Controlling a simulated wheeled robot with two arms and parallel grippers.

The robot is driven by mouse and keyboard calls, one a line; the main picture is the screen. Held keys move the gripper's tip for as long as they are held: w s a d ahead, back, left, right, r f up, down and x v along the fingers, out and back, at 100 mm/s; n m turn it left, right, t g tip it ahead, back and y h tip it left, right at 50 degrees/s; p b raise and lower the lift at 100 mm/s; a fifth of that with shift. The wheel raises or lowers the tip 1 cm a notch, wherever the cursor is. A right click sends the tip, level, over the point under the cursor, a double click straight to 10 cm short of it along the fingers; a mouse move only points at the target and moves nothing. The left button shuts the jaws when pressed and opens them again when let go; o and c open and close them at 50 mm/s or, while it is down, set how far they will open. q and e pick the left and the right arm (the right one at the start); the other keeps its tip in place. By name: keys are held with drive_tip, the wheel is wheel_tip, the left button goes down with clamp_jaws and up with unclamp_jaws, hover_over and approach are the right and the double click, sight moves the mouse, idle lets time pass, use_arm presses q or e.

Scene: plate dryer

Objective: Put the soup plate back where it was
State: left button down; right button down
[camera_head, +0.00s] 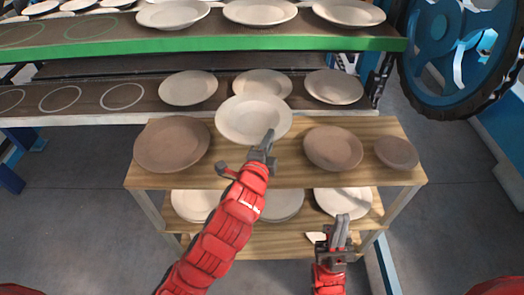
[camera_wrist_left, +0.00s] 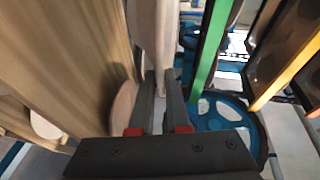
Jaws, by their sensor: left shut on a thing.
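The pale soup plate (camera_head: 250,116) is held above the top of the wooden shelf, in front of the lower dryer rack. My left gripper (camera_head: 268,146) is shut on its near right rim. In the left wrist view the plate (camera_wrist_left: 165,35) shows as a narrow pale strip beyond the fingers (camera_wrist_left: 160,95). My right gripper (camera_head: 342,228) is low at the front right of the shelf, with nothing visible in it. Its two fingers look close together, and I cannot tell whether they are open.
The wooden shelf (camera_head: 275,177) bears a large brown plate (camera_head: 172,145) at left and two smaller brown plates at right. Pale plates sit on its lower level. The lower rack (camera_head: 85,104) has three pale plates and empty marked circles at left. A blue wheel (camera_head: 427,70) stands at right.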

use_arm(q)
wheel_tip(320, 180, down, 5)
drive_tip(key=shift+s+d+r, duration=0.1)
drive_tip(key=shift+s+d, duration=0.05)
wheel_tip(320, 180, down, 5)
drive_tip(key=shift+r+p, duration=0.15)
drive_tip(key=shift+p, duration=0.15)
drive_tip(key=shift+d, duration=0.1)
drive_tip(key=c, duration=1.3)
unclamp_jaws()
drive_tip(key=shift+c, duration=0.2)
drive_tip(key=o, duration=0.5)
drive_tip(key=shift+c, duration=0.2)
